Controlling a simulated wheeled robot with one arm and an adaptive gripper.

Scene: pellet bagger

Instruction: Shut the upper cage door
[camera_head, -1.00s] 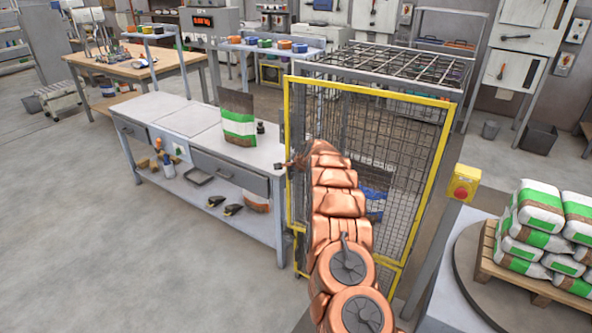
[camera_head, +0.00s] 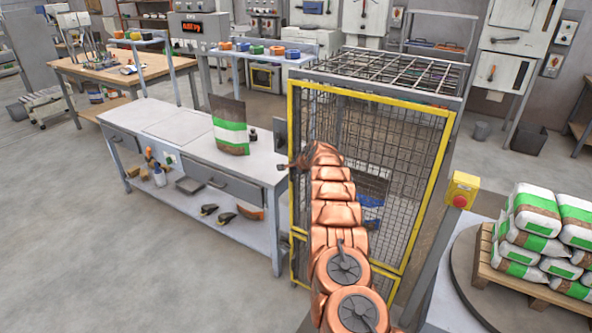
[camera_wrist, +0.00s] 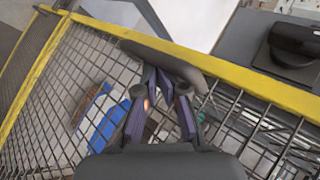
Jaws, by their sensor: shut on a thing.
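The upper cage door (camera_head: 370,98) is a yellow-framed wire mesh panel on the front of the cage. Its frame lies close along the cage front; I cannot tell whether a small gap is left. My gripper (camera_head: 285,166) is at the door's left edge, about mid-height. In the wrist view, the yellow door frame (camera_wrist: 235,66) runs across the top with mesh below it. My gripper shows there too (camera_wrist: 160,85), its fingers closed at a dark grey handle-like bar (camera_wrist: 185,66) by the frame. The fingers partly hide their contact with it.
A workbench (camera_head: 160,125) with a green-and-white bag (camera_head: 230,128) stands left of the cage. A yellow box with a red button (camera_head: 462,190) is on a post at right, near a pallet of stacked bags (camera_head: 540,215). Open floor lies at front left.

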